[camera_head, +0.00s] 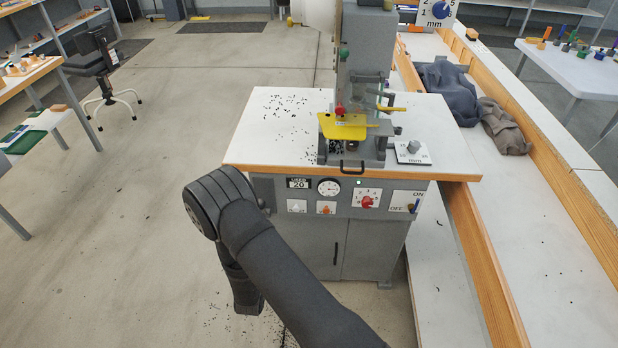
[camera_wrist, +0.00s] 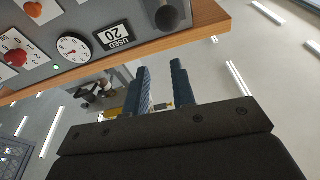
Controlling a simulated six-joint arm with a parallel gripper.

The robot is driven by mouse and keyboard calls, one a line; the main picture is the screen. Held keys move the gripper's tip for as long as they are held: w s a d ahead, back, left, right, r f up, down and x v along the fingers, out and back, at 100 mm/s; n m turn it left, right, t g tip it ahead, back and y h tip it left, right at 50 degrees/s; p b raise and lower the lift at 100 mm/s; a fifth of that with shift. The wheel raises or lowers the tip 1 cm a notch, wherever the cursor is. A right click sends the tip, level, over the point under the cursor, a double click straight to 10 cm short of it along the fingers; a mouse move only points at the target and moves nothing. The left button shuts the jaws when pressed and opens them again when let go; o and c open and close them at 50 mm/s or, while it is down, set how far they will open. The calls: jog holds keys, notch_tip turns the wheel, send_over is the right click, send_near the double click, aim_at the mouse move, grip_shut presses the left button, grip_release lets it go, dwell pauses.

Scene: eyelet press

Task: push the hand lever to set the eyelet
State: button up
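The eyelet press (camera_head: 365,60) stands on a white-topped cabinet in the head view. It has a yellow guard (camera_head: 342,127), a red ball knob (camera_head: 340,110), a green knob (camera_head: 344,53) and a yellow bar (camera_head: 391,108) at its right. I cannot tell for sure which part is the hand lever. My gripper (camera_wrist: 158,82) shows in the wrist view as two ridged dark blue fingers, apart, with nothing seen held between them. It is below and in front of the cabinet's control panel, away from the press. The head view does not show the fingers.
The wooden-edged tabletop (camera_head: 272,138) juts out over the control panel (camera_head: 338,198), which also shows in the wrist view (camera_wrist: 70,25). A small dial box (camera_head: 412,152) sits right of the press. Dark cloths (camera_head: 450,90) lie on the right bench. Floor left of the cabinet is open.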

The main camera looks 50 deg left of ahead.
jog(key=shift+w+r+n, duration=0.1)
jog(key=shift+w+n, duration=0.05)
jog(key=shift+n, duration=0.15)
jog(key=c, duration=0.3)
jog(key=n+g, duration=0.1)
jog(key=r+n+g, duration=0.1)
jog(key=n, duration=0.1)
jog(key=shift+w+a+y, duration=0.1)
jog(key=shift+w+y, duration=0.25)
jog(key=shift+y, duration=0.05)
grip_shut()
jog(key=s+d+r+n+g, duration=0.1)
jog(key=d+n+g, duration=0.2)
jog(key=n, duration=0.7)
jog(key=s+d+r+n+g, duration=0.1)
jog(key=d+n+g, duration=0.3)
jog(key=n+g, duration=0.3)
jog(key=shift+r+n+g, duration=0.3)
jog(key=shift+r+n, duration=0.1)
jog(key=shift+n, duration=1.3)
